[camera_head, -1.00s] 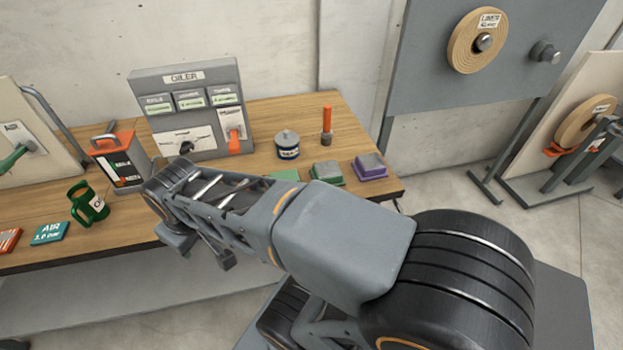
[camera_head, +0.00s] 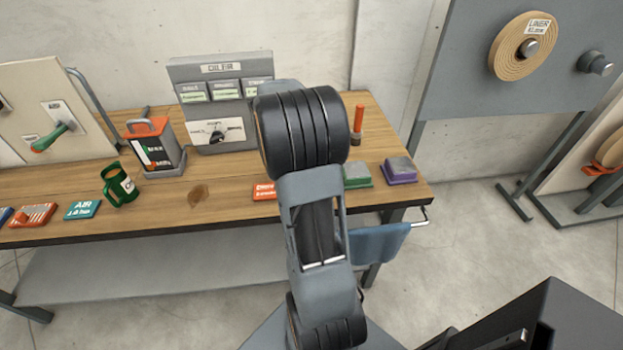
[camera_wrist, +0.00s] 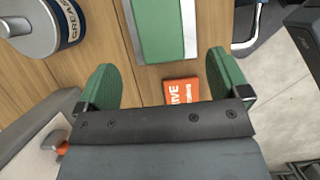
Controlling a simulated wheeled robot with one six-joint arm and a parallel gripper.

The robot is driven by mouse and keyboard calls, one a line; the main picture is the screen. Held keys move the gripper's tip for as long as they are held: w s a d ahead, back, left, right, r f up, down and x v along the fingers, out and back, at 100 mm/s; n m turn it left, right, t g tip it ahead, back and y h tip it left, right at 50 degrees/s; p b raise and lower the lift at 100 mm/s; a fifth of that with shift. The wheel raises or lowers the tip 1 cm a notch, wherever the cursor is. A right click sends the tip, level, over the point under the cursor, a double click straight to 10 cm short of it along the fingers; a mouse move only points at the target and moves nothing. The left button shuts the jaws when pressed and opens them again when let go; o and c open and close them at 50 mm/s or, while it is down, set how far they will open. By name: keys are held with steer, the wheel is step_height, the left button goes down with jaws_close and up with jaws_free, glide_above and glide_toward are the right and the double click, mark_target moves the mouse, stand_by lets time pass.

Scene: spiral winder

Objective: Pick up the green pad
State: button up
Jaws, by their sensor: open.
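In the head view, a green pad (camera_head: 357,175) with a grey top sits on the bench, just right of my arm and left of a purple pad. In the wrist view, a flat green slab (camera_wrist: 160,28) with pale grey edging is cut off by the top border; I cannot tell surely that it is the same pad. My gripper (camera_wrist: 162,78) is open and empty, its green-faced fingers wide apart. The slab lies beyond the fingertips, between their lines, apart from them. In the head view my arm hides the gripper.
The purple pad (camera_head: 400,171) is close by. An orange card (camera_wrist: 181,92) lies under the gap between the fingers. A grease can (camera_wrist: 42,22) stands to the upper left. An orange-handled tool (camera_head: 358,125) stands behind the pads. The oiler panel (camera_head: 217,68) rises at the back.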

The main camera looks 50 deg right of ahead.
steer(key=shift+x, duration=4.55)
steer(key=shift+c, duration=0.2)
steer(key=shift+r, duration=0.1)
steer(key=c, duration=1)
steer(key=shift+o, duration=0.2)
steer(key=shift+r, duration=0.1)
steer(key=shift+r, duration=0.65)
steer(key=s+a+r, duration=0.3)
steer(key=a+r, duration=0.8)
steer(key=a, duration=0.2)
steer(key=shift+s+a+r+b, duration=0.2)
steer(key=shift+s+r+b, duration=0.1)
steer(key=shift+s, duration=0.1)
